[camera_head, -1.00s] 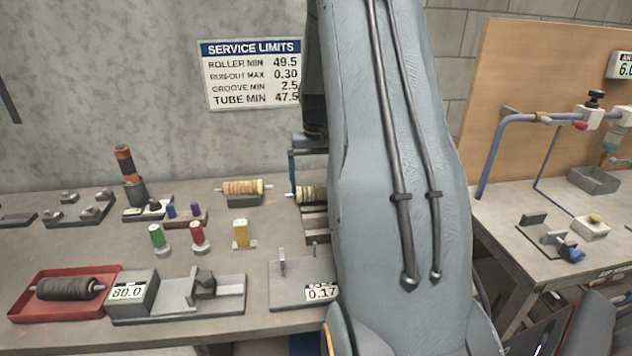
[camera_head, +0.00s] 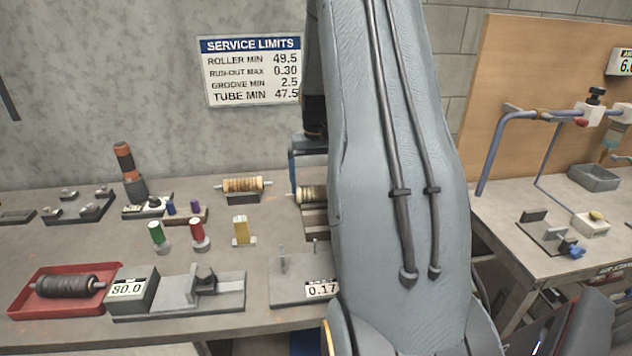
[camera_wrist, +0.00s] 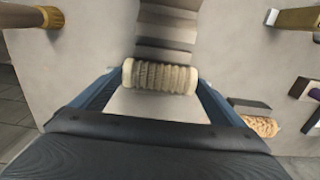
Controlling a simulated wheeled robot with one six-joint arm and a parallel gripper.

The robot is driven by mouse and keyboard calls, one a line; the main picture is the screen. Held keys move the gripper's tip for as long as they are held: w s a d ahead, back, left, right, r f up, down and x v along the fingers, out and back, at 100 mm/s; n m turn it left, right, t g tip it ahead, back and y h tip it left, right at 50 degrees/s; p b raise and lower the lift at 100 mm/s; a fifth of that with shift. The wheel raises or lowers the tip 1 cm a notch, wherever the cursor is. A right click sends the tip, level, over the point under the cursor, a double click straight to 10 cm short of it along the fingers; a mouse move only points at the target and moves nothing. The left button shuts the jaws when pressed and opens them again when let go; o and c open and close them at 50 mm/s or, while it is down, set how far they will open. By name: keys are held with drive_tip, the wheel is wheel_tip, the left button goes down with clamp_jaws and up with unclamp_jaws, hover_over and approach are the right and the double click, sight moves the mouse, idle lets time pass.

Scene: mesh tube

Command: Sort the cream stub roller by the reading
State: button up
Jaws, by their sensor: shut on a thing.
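My gripper (camera_wrist: 159,77) is shut on the cream stub roller (camera_wrist: 148,75), a short ribbed roller lying crosswise between the two blue fingers in the wrist view. In the head view, the roller's left end (camera_head: 309,193) shows above a grey stepped rack (camera_head: 314,219); my arm hides the rest. The rack (camera_wrist: 167,28) is just beyond the roller in the wrist view. I cannot tell whether they touch. One display (camera_head: 320,289) reads 0.17, another (camera_head: 127,289) 80.0. The wall sign (camera_head: 252,71) gives roller min 49.5, run-out max 0.30, groove min 2.5, tube min 47.5.
A red tray (camera_head: 28,304) holds a dark roller (camera_head: 66,286). Green (camera_head: 157,233), red (camera_head: 197,230) and yellow (camera_head: 241,230) pieces stand mid-bench. A second bench (camera_head: 500,236) is at right.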

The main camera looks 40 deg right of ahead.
drive_tip(key=shift+f, duration=0.3)
drive_tip(key=o, duration=1.1)
wheel_tip(320, 180, up, 8)
drive_tip(key=shift+f+b, duration=0.1)
drive_tip(key=shift+b, duration=0.95)
wheel_tip(320, 180, up, 7)
drive_tip(key=p, duration=0.5)
drive_tip(key=shift+p, duration=0.3)
